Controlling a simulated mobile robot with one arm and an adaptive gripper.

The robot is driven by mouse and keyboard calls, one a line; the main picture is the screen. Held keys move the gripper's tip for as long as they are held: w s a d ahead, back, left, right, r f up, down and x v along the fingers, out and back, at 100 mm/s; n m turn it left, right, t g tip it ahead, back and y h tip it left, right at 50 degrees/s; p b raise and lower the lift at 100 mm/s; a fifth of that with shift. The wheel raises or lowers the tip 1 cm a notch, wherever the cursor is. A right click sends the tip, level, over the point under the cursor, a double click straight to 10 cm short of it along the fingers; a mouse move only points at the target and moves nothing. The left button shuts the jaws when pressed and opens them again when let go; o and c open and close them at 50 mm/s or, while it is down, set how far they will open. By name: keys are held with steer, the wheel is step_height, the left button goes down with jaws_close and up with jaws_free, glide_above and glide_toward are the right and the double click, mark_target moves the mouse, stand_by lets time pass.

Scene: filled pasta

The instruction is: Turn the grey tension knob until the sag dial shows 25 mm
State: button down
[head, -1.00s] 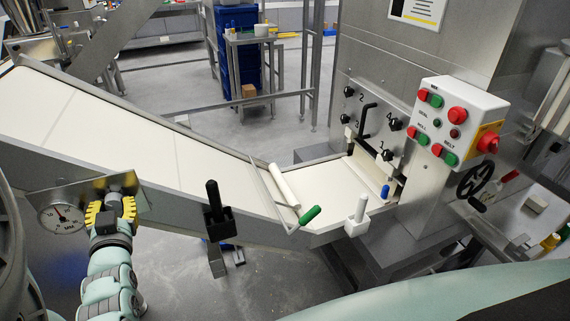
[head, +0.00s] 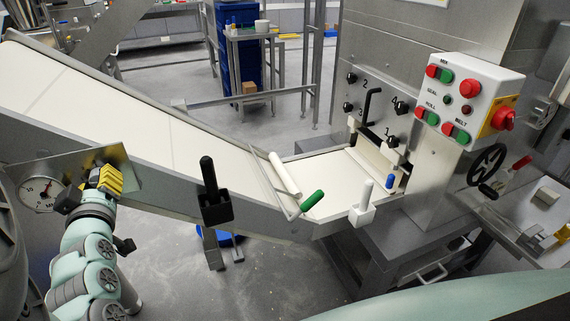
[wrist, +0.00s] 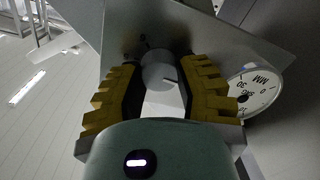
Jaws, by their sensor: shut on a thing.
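The grey tension knob (wrist: 157,72) shows in the wrist view between the two yellow ribbed fingers of my gripper (wrist: 160,84), which is shut on it. In the head view my gripper (head: 106,181) is at the metal plate at lower left, and its fingers hide the knob. The exact reading is too small to tell.
A pale conveyor belt (head: 110,115) slopes down behind my gripper. A black-handled lever (head: 209,178) stands to the right on its side rail, with a green-handled bar (head: 312,200) further along. A white button box (head: 465,100) is at right.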

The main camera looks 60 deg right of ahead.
steer(key=shift+f+n+b, duration=0.15)
steer(key=shift+n+b, duration=0.2)
steer(key=shift+n, duration=0.25)
steer(key=c, duration=0.5)
jaws_free()
steer(key=shift+c, duration=0.2)
steer(key=shift+d+r, duration=0.1)
steer(key=shift+r, duration=0.1)
